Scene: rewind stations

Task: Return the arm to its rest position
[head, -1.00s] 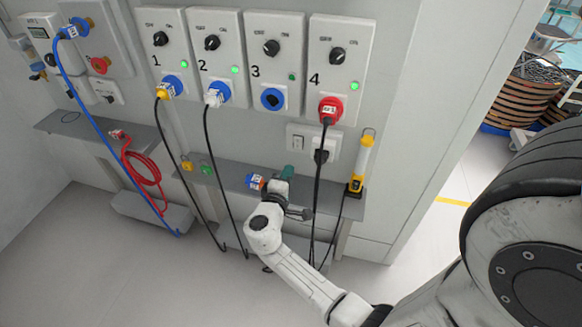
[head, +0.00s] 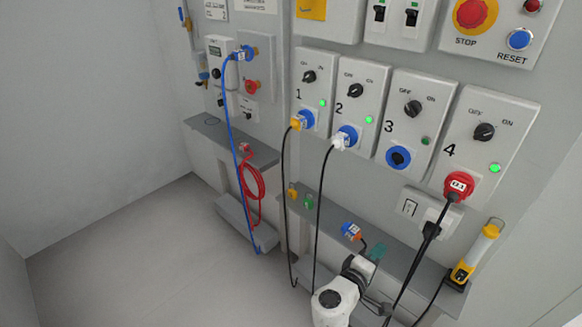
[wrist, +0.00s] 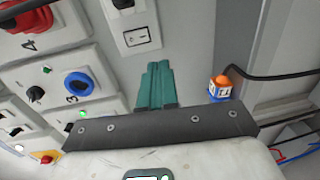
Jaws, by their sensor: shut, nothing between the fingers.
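My arm (head: 335,303) reaches up from the bottom edge of the head view to the grey shelf below the numbered panels. My gripper, with teal fingers (head: 377,251), is over the shelf to the right of a blue-and-orange plug. In the wrist view the teal fingers (wrist: 157,88) are together with nothing between them. The blue-and-orange plug (head: 352,232) lies on the shelf, apart from the fingers; it also shows in the wrist view (wrist: 220,88).
Panel 3 has an empty blue socket (head: 398,158). Panel 4 holds a red plug (head: 460,185) whose black cable hangs close to my arm. A yellow lamp (head: 476,252) stands at the shelf's right end. Open floor (head: 130,250) lies to the left.

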